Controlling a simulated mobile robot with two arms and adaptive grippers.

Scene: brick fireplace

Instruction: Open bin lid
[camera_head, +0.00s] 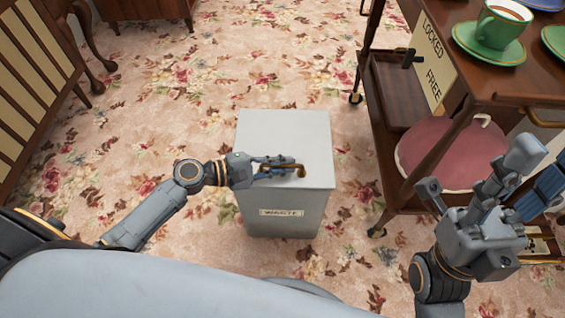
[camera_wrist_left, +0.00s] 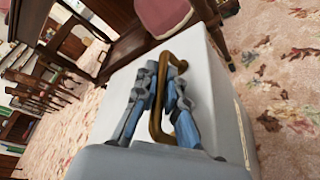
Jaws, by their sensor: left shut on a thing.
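The pale grey-white bin (camera_head: 282,214) stands on the carpet in the middle of the head view, with a small label on its front. Its lid (camera_head: 285,128) lies flat on top and looks closed. A brass handle (camera_head: 300,171) is at the lid's front; it also shows as a bent bar in the left wrist view (camera_wrist_left: 155,125). My left gripper (camera_head: 284,167) is over the front of the lid, shut on the handle, with its blue-grey fingers on both sides of the bar. My right gripper (camera_head: 482,190) is open and empty, held up at the right.
A dark wooden trolley (camera_head: 391,150) stands close right of the bin, carrying green cups and saucers (camera_head: 490,42) and a pink cushion (camera_head: 453,152) below. A slatted chair (camera_head: 35,70) is at the left. The floral carpet (camera_head: 190,85) is clear behind the bin and to its left.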

